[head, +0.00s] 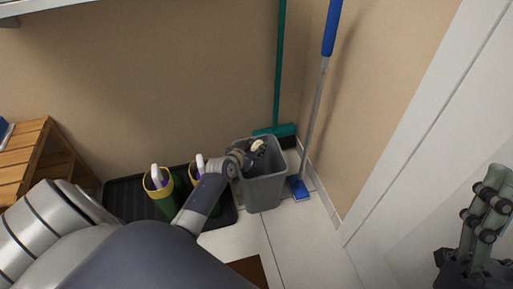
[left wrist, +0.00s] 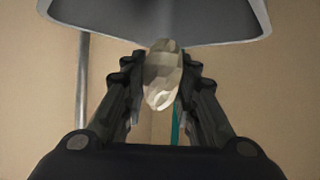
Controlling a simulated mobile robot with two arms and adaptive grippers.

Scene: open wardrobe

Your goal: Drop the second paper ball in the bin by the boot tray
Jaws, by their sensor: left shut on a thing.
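The grey bin (head: 264,193) stands on the floor to the right of the black boot tray (head: 126,213). My left gripper (head: 256,151) is over the bin's mouth. It is shut on a crumpled, off-white paper ball (head: 258,145). In the left wrist view the paper ball (left wrist: 163,77) sits between the two dark fingers, with the grey bin (left wrist: 215,22) at the top of the picture. The bin's inside is mostly hidden by the gripper. My right gripper (head: 487,208) is at the right edge, far from the bin; its finger opening is unclear.
Green boots with yellow rims (head: 163,200) stand on the tray. A teal broom (head: 278,70) and a blue-handled mop (head: 318,100) lean in the corner behind and beside the bin. A wooden slatted bench (head: 27,150) is at the left. A white panel (head: 415,115) stands at right.

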